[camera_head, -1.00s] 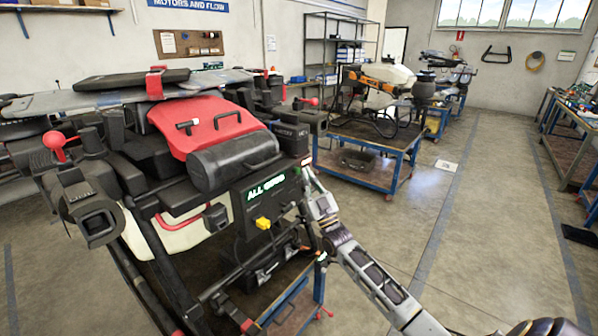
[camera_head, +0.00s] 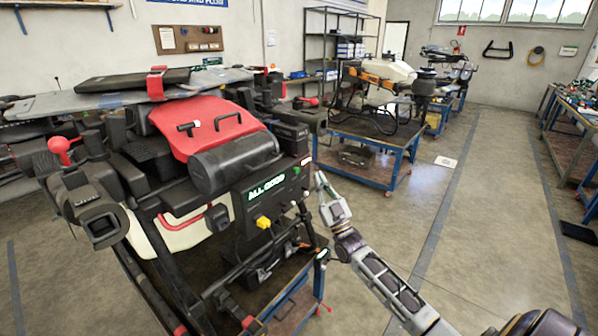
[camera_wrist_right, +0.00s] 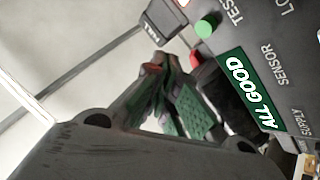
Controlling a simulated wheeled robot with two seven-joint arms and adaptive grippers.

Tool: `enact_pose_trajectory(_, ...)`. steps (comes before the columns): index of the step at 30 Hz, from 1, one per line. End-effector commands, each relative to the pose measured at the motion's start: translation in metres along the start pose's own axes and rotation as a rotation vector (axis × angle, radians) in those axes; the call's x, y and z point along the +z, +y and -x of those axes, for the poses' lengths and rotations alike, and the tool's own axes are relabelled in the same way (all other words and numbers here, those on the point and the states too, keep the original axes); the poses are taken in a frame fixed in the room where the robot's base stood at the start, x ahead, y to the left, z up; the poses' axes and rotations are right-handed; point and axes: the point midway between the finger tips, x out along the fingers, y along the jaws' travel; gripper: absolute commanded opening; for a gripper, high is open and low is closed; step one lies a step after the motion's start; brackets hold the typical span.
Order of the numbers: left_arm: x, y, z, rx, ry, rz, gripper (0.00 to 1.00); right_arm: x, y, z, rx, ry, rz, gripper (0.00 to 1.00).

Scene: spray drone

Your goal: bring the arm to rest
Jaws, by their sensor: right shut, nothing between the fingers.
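The spray drone (camera_head: 235,172) stands on a blue-framed stand at the left, with a red and black top. Its dark control panel (camera_head: 285,185) faces right and its small screen (camera_head: 266,187) reads "ALL GOOD" in green; the screen (camera_wrist_right: 250,92) shows large in the right wrist view. My right gripper (camera_head: 319,177) is just right of the panel, apart from it as far as I can tell. In the wrist view its fingers (camera_wrist_right: 158,62) are shut and empty, near a green button (camera_wrist_right: 207,26) and a red one. My left gripper is not in view.
Another drone (camera_head: 385,80) sits on a blue cart (camera_head: 375,150) behind. A shelf (camera_head: 340,45) stands at the back wall. A workbench (camera_head: 575,130) runs along the right.

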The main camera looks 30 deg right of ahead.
Motion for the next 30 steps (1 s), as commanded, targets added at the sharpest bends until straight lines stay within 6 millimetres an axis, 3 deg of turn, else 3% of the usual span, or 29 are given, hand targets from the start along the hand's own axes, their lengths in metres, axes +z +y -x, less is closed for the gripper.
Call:
enact_pose_trajectory(22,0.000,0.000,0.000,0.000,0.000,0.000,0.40,0.004,-0.001,0.002,-0.001,-0.010,-0.001,0.00)
enact_pose_trajectory(26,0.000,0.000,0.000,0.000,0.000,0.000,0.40,0.021,-0.005,0.012,-0.008,-0.052,-0.003,0.00)
enact_pose_trajectory(30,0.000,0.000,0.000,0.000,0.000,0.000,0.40,0.056,-0.015,0.035,-0.025,-0.144,-0.007,0.00)
